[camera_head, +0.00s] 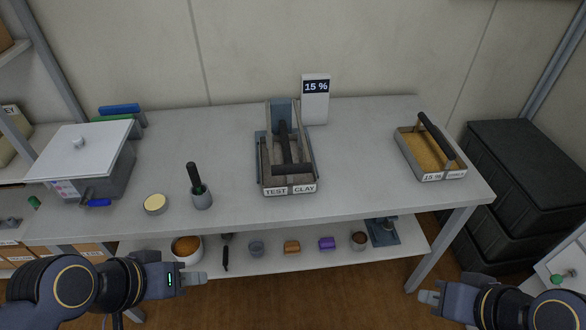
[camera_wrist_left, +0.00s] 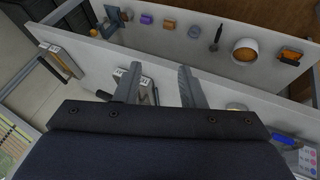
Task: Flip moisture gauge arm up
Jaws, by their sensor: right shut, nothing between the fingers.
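The moisture gauge (camera_head: 281,112) stands at the back middle of the table, with a display (camera_head: 316,87) reading "15 %". A tray labelled "TEST CLAY" (camera_head: 289,189) sits in it. A dark arm (camera_head: 284,140) runs forward over the tray to a dark crossbar (camera_head: 292,169); it looks lowered, though I cannot tell which dark part belongs to the tray. My left gripper (camera_head: 206,278) is below the table's front edge, apart from the gauge; its fingers are spread and empty in the left wrist view (camera_wrist_left: 160,72). My right gripper (camera_head: 422,296) is shut and empty at the lower right.
A second tray (camera_head: 432,177) with a dark handle stands at the table's right. A lower shelf (camera_head: 300,265) holds small items. Black cases (camera_head: 525,155) stand at right.

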